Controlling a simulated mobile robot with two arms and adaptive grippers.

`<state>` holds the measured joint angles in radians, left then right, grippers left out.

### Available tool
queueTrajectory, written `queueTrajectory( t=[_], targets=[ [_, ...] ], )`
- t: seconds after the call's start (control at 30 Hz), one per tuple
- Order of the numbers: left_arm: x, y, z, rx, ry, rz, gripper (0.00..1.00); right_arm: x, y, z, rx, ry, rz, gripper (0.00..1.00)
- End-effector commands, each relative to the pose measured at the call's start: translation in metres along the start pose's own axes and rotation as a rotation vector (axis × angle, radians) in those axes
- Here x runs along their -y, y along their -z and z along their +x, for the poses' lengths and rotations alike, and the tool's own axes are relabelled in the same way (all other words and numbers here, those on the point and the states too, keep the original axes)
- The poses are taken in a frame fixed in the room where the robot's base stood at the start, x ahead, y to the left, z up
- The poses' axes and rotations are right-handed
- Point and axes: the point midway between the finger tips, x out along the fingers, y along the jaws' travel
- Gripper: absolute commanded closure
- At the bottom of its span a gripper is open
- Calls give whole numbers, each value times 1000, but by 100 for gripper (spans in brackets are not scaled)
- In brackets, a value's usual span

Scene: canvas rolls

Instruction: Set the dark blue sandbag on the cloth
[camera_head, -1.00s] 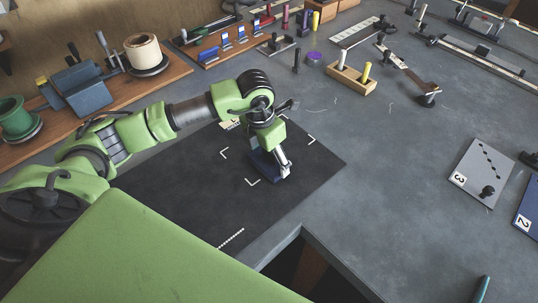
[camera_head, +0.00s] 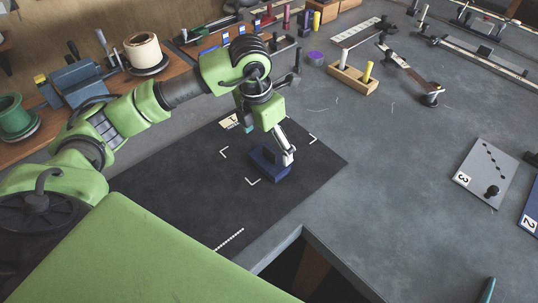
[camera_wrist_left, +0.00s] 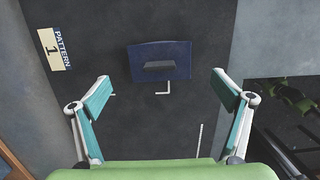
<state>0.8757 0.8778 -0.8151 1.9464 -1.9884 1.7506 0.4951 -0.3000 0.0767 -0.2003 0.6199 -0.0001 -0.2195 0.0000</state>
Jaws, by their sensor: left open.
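The dark blue sandbag (camera_head: 268,167) is a flat block with a dark handle strip on top. It lies on the black cloth (camera_head: 190,190), between the white corner marks. In the left wrist view the sandbag (camera_wrist_left: 146,56) lies ahead of the fingers, one white corner mark showing beside its lower edge. My left gripper (camera_head: 284,148) is just above the sandbag in the head view. In the left wrist view its teal-padded fingers are wide apart with nothing between them. My right gripper is not in view.
A "Pattern 1" label (camera_head: 230,121) lies on the cloth's far part. A wooden peg block (camera_head: 352,80) and a grey plate marked 3 (camera_head: 485,172) stand to the right. Spools and tools line the wooden shelf at the back left. A table cutout opens at the front.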

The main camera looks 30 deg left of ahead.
Motion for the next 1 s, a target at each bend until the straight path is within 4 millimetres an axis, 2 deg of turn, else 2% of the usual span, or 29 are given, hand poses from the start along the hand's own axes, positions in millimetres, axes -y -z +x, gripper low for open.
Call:
queueTrajectory(
  t=[0.03,0.2,0.33,1.0],
  targets=[
    [-1,-1,-9,6,-3,1,7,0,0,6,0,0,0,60],
    [0,0,-39,3,-1,1,7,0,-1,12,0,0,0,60],
    [0,0,-51,1,0,0,7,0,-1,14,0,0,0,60],
    [0,0,-55,-1,0,0,7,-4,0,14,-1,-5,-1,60]
  ],
)
